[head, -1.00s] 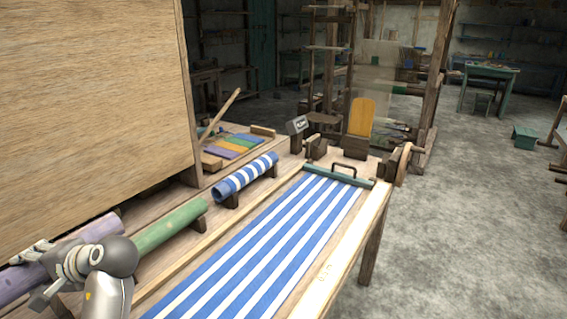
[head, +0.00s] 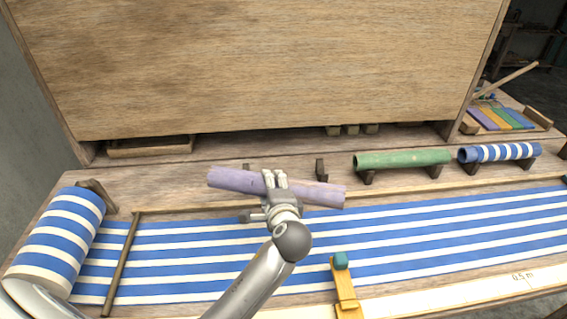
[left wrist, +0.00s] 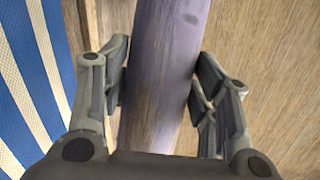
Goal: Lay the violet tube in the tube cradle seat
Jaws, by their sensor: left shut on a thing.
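The violet tube (head: 316,193) lies across my left gripper (head: 270,180), which is shut around its middle. In the head view its left end is a little higher than its right end. The left wrist view shows the violet tube (left wrist: 165,70) running between the two fingers (left wrist: 160,85). Behind the tube, the tube cradle seat (head: 321,170) shows as two dark wooden supports, empty between them; the tube and gripper partly hide the left one. The tube appears in front of the supports; I cannot tell its exact height. My right gripper is not in view.
A green tube (head: 405,159) and a blue-striped tube (head: 497,152) rest in cradles to the right. A tall wooden panel (head: 260,65) stands behind. Blue-striped cloth (head: 430,233) covers the front, with a cloth roll (head: 55,240) at left and a yellow upright piece (head: 344,285).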

